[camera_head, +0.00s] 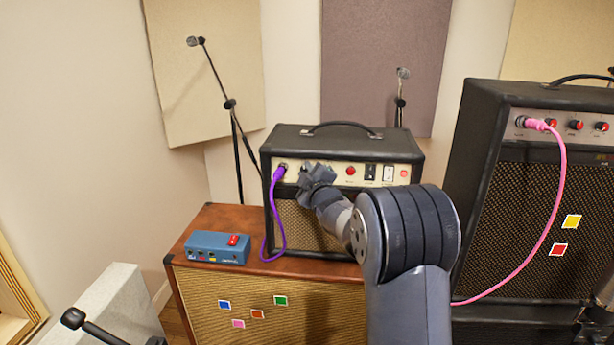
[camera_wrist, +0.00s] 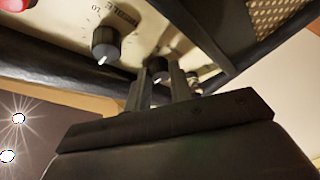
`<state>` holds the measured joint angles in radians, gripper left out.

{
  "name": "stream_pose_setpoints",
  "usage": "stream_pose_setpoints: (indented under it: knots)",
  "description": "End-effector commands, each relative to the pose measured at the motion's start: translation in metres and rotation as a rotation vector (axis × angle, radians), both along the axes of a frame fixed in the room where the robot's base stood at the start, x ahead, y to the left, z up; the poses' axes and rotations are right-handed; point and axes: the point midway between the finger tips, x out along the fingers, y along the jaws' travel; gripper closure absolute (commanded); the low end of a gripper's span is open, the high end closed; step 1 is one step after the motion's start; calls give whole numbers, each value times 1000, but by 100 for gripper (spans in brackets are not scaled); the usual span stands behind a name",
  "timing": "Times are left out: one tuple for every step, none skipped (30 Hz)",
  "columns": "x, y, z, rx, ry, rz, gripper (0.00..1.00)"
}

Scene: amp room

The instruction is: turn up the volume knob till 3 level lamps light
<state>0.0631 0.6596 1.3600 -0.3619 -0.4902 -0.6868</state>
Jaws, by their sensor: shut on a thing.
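A small black amp (camera_head: 402,150) with a cream control panel stands on a brown cabinet. My gripper (camera_head: 316,176) is at its panel, right of the purple plug. In the wrist view my gripper's fingers (camera_wrist: 161,90) are closed on a black knob (camera_wrist: 158,66) with a white pointer mark. Its label is hidden, so I cannot read whether it says volume. Another black knob (camera_wrist: 106,44) beside it appears marked treble. I cannot make out the level lamps. A small red round part (camera_head: 404,173) shows at the panel's right end.
A purple cable (camera_head: 277,215) hangs from the amp's left jack. A blue pedal box (camera_head: 217,247) sits on the brown cabinet (camera_head: 203,217). A larger amp (camera_head: 482,130) with a pink cable (camera_head: 556,210) stands at the right. Microphone stands (camera_head: 234,130) are behind.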

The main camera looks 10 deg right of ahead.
Motion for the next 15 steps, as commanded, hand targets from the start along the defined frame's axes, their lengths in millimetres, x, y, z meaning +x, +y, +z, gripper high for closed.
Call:
stream_pose_setpoints:
  knots:
    - [0,1,-5,15,-6,-2,100]
    - [0,1,-6,24,-10,-5,100]
    - [0,1,-7,40,-16,-7,100]
    - [0,1,-7,54,-20,-11,100]
    - [0,1,-8,68,-25,-13,100]
    - [0,2,-9,89,-31,-17,100]
    - [0,2,-10,106,-36,-21,100]
    - [0,2,-10,121,-42,-24,100]
    - [0,2,-11,146,-50,-29,100]
    - [0,2,-11,164,-57,-33,100]
    - [0,2,-11,184,-64,-37,100]
    - [0,2,-12,210,-71,-43,100]
    - [0,3,-12,229,-77,-47,100]
    - [0,3,-12,249,-83,-51,100]
    - [0,3,-12,274,-91,-57,100]
